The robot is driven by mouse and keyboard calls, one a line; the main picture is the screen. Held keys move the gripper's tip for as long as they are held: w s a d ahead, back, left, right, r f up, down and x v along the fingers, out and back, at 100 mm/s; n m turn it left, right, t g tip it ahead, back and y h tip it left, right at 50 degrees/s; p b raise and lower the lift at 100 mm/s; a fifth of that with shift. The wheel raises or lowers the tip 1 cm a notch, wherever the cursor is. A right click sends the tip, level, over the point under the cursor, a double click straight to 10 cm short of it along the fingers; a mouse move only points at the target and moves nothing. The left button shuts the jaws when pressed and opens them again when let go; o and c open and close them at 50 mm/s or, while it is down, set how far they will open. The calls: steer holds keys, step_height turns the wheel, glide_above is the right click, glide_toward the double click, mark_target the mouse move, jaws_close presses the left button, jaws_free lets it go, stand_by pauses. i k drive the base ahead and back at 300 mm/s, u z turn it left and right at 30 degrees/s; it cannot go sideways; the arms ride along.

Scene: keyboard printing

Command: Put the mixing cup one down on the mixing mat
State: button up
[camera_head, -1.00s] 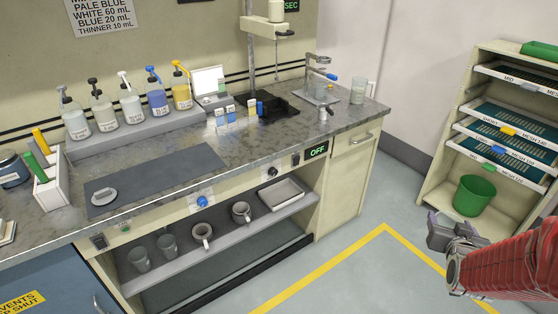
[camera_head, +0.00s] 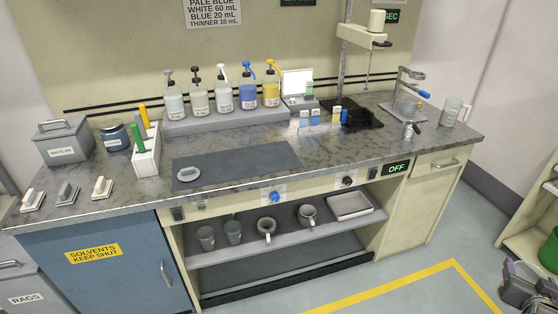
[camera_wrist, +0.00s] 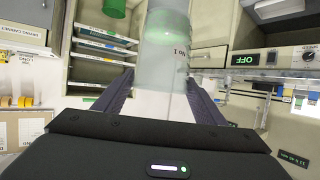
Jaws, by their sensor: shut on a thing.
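My gripper (camera_wrist: 163,105) is shut on a clear, translucent cup (camera_wrist: 165,50) in the wrist view; dark writing shows on its wall. I take it to be mixing cup one, though the writing is too small to read fully.
Pump bottles (camera_head: 223,93) stand on a raised ledge behind the mat. A white holder (camera_head: 146,152) with markers is to its left, small colored blocks (camera_head: 315,117) and a stand (camera_head: 360,117) to its right. Most of the mat is bare. Cups and mugs (camera_head: 267,228) sit on the shelf below.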

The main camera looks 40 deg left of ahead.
mark_target(241, 162)
steer(key=u, duration=2.65)
steer(key=k, duration=0.1)
steer(key=z, duration=1.4)
